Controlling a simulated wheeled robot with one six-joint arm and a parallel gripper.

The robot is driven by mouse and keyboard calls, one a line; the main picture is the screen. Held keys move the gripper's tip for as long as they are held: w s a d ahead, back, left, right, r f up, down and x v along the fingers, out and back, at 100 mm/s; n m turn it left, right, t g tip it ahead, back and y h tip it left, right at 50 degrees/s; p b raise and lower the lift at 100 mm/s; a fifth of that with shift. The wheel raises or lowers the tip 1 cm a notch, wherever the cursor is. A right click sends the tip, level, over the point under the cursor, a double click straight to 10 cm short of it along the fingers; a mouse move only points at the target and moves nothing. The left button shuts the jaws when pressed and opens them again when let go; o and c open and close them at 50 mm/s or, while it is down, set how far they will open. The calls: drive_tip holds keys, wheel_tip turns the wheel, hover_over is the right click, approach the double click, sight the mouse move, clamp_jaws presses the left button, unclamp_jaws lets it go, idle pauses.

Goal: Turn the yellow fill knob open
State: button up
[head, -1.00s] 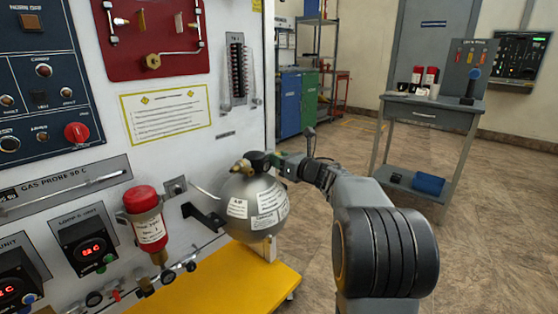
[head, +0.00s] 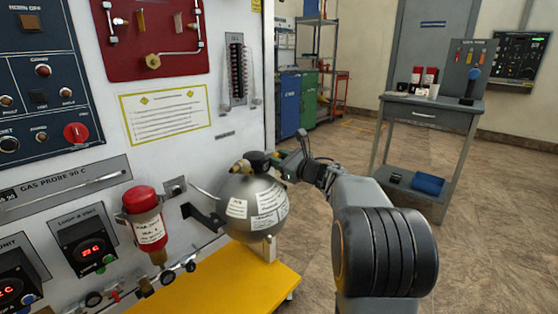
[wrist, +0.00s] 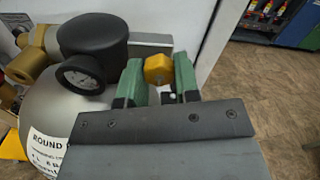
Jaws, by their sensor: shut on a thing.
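The yellow fill knob (wrist: 158,69) shows in the wrist view, at the right side of the valve on top of a round grey bottle. My gripper (wrist: 160,78) has its two green fingers on either side of the knob and is shut on it. In the head view my gripper (head: 283,163) is at the right of the bottle's top, and the knob is mostly hidden there. The round bottle (head: 252,205) carries white labels. A black cap (wrist: 92,45) and a small dark gauge (wrist: 80,75) sit on the valve left of the knob.
The bottle stands at a yellow shelf (head: 225,284) against the white panel (head: 232,150). A red-topped cylinder (head: 146,218) is mounted left of the bottle. A grey table (head: 430,112) with items stands at the back right. The floor between is clear.

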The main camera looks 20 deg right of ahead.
drive_tip(key=o, duration=0.6)
drive_tip(key=shift+a, duration=0.1)
drive_tip(key=shift+o, duration=0.2)
drive_tip(key=p+v, duration=0.2)
drive_tip(key=v, duration=1.2)
drive_tip(key=shift+p, duration=0.3)
drive_tip(key=shift+w, duration=0.15)
